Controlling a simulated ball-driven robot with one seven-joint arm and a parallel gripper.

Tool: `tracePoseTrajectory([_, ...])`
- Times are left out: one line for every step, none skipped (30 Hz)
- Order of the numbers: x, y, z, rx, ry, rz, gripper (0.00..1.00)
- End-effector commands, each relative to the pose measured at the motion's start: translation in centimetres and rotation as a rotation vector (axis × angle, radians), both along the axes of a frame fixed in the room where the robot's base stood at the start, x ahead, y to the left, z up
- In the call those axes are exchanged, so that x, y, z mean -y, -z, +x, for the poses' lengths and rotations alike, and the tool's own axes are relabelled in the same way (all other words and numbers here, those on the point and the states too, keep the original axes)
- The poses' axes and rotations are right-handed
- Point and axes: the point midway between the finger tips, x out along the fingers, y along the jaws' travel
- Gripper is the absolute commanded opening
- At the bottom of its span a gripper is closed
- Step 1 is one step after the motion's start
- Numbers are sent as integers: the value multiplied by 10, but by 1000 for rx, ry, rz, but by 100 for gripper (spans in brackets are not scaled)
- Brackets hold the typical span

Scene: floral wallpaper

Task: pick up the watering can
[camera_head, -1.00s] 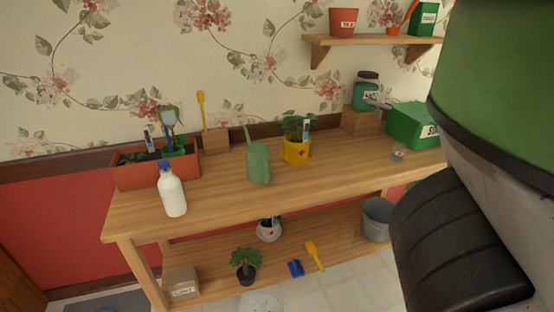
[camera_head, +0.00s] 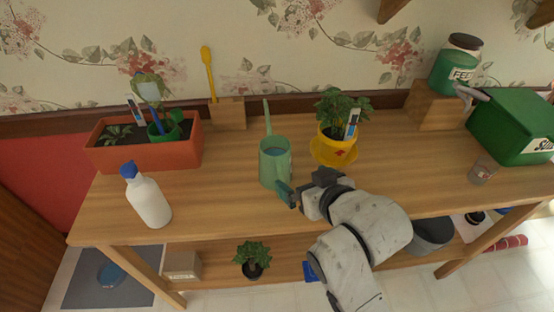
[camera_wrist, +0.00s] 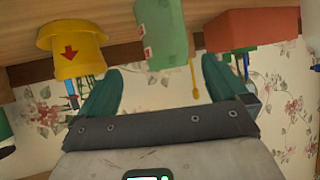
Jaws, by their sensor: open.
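The green watering can (camera_head: 275,165) stands upright on the wooden table, between the orange planter and the yellow pot. Its thin spout points up and back. In the wrist view the picture is turned over, and the can (camera_wrist: 162,35) shows at the top, beyond the gap between my teal fingers. My gripper (camera_head: 288,192) is close to the can's front right side; the wrist view shows its fingers (camera_wrist: 160,82) spread and empty. I cannot tell whether a finger touches the can.
The yellow pot (camera_head: 334,152) with a plant is close on the right. The orange planter (camera_head: 150,155) and white bottle (camera_head: 148,200) are on the left. A green box (camera_head: 510,125) and small glass (camera_head: 482,172) are farther right. Bare tabletop (camera_head: 222,180) lies left of the can.

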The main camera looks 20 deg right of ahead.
Motion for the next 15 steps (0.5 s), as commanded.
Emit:
tracePoseTrajectory([-8,-16,10,57,-9,13,100])
tracePoseTrajectory([-10,-23,14,82,-11,18,100])
tracePoseTrajectory([-12,-29,20,106,-13,23,100])
tracePoseTrajectory([-14,-31,23,116,-14,25,100])
tracePoseTrajectory([-15,-32,27,123,-14,27,100])
tracePoseTrajectory([-15,-31,33,128,-15,28,100])
tracePoseTrajectory([-15,-30,38,127,-14,28,100])
tracePoseTrajectory([-15,-27,42,125,-14,28,100])
tracePoseTrajectory([-15,-25,48,126,-13,29,100])
tracePoseTrajectory([-15,-23,52,126,-12,29,100])
tracePoseTrajectory([-16,-21,56,124,-12,29,100])
tracePoseTrajectory([-16,-19,60,124,-12,29,100])
tracePoseTrajectory([-16,-18,63,125,-12,29,100])
tracePoseTrajectory([-16,-17,66,125,-13,28,100])
tracePoseTrajectory([-16,-15,68,124,-13,28,100])
